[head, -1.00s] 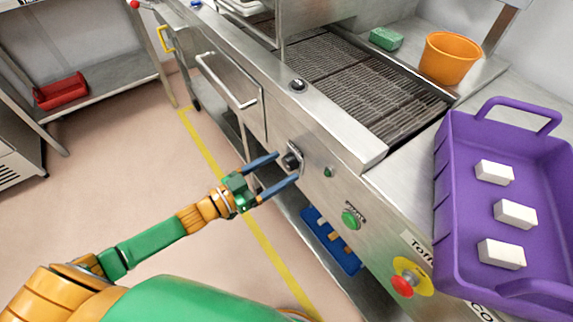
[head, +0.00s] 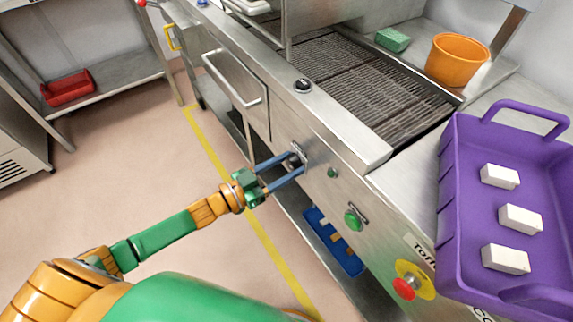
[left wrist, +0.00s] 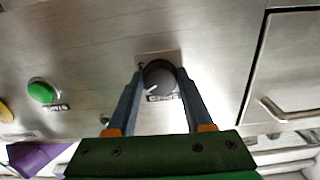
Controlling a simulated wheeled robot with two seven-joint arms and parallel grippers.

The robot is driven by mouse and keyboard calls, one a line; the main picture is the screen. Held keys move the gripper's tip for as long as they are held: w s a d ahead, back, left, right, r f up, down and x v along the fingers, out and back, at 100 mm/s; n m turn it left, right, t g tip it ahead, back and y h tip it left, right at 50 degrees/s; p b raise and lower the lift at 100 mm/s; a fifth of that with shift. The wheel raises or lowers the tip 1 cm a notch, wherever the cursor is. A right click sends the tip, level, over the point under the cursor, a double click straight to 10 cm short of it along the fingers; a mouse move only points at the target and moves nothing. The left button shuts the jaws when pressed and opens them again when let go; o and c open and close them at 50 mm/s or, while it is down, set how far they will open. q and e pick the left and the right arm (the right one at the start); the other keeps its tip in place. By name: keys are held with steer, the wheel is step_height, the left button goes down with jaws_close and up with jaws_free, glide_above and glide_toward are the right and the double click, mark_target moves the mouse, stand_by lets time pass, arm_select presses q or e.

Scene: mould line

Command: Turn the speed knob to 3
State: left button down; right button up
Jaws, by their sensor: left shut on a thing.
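The speed knob is a dark round dial on the steel front panel of the machine, seen in the left wrist view (left wrist: 160,78) with a pale pointer mark at its lower left. In the head view the knob (head: 297,160) is partly covered by the fingers. My left gripper (head: 294,163) is shut on the knob, one blue-grey finger on each side; in the left wrist view the fingers (left wrist: 160,82) flank it. A label plate sits behind the knob; its numbers are too small to read. My right gripper is not in view.
A green button (head: 353,219) and a red emergency stop (head: 404,288) are on the same panel, right of the knob. A drawer-like door with a handle (head: 232,80) is to the left. A purple tray (head: 447,205) with white blocks stands on top.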

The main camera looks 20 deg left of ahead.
arm_select(q)
steer(key=m, duration=0.5)
steer(key=shift+p, duration=0.3)
steer(key=m, duration=0.6)
steer(key=shift+m, duration=0.4)
steer(key=shift+c, duration=1.5)
jaws_free()
steer(key=shift+a, duration=0.1)
steer(key=v, duration=0.7)
